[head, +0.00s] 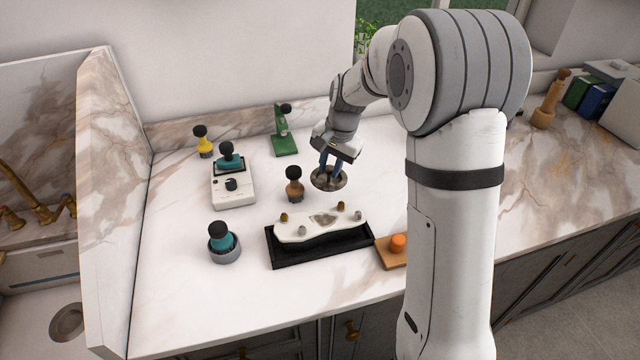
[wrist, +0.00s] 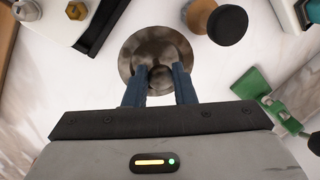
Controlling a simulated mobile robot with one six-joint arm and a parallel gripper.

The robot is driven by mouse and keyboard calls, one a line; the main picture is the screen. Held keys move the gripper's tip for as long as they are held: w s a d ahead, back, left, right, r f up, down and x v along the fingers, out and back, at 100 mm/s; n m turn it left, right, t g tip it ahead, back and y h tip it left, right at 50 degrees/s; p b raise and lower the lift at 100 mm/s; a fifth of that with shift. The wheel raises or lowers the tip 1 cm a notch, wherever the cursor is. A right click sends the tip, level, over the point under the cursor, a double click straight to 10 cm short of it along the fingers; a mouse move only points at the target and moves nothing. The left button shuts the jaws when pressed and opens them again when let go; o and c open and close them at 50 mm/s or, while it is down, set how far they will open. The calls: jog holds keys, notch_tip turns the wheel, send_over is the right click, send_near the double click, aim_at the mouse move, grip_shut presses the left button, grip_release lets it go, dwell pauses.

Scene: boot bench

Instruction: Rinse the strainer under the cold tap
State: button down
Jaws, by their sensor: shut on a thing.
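The strainer (head: 330,184) is a round, dark metal disc with a small raised knob at its middle. It is at the back middle of the marble counter in the head view. My gripper (head: 327,166) points down over it and is shut on its knob. In the wrist view the blue fingers (wrist: 161,78) stand on both sides of the knob, with the mottled disc (wrist: 150,42) spreading beyond them. I cannot tell whether the disc touches the counter. The brass tap (head: 38,200) is at the far left, over the sink (head: 35,270).
A raised marble partition (head: 108,200) separates the counter from the sink. A brown black-topped tool (head: 294,187) stands close left of the strainer. A black tray (head: 320,252) lies in front, and a green stand (head: 284,143) behind. A white device (head: 232,190) is further left.

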aim_at(330, 179)
jog(key=shift+f+p, duration=0.3)
jog(key=shift+f, duration=2.25)
jog(key=shift+f, duration=0.1)
jog(key=c, duration=1.2)
grip_release()
notch_tip(330, 179, up, 11)
jog(key=s+d+b, duration=0.1)
jog(key=d, duration=0.1)
jog(key=s+d+r+n+t+h, duration=0.1)
jog(key=s+d+n, duration=0.1)
jog(key=s, duration=1.1)
jog(key=s+d+r+n+t, duration=0.1)
jog(key=s+d+r+n, duration=0.1)
jog(key=s, duration=1.2)
jog(key=d+n, duration=0.1)
jog(key=n, duration=0.1)
jog(key=shift+s+d+n+h, duration=0.2)
jog(key=shift+s+n+h, duration=0.1)
jog(key=shift+h, duration=0.1)
jog(key=shift+w, duration=0.1)
jog(key=shift+c, duration=1.2)
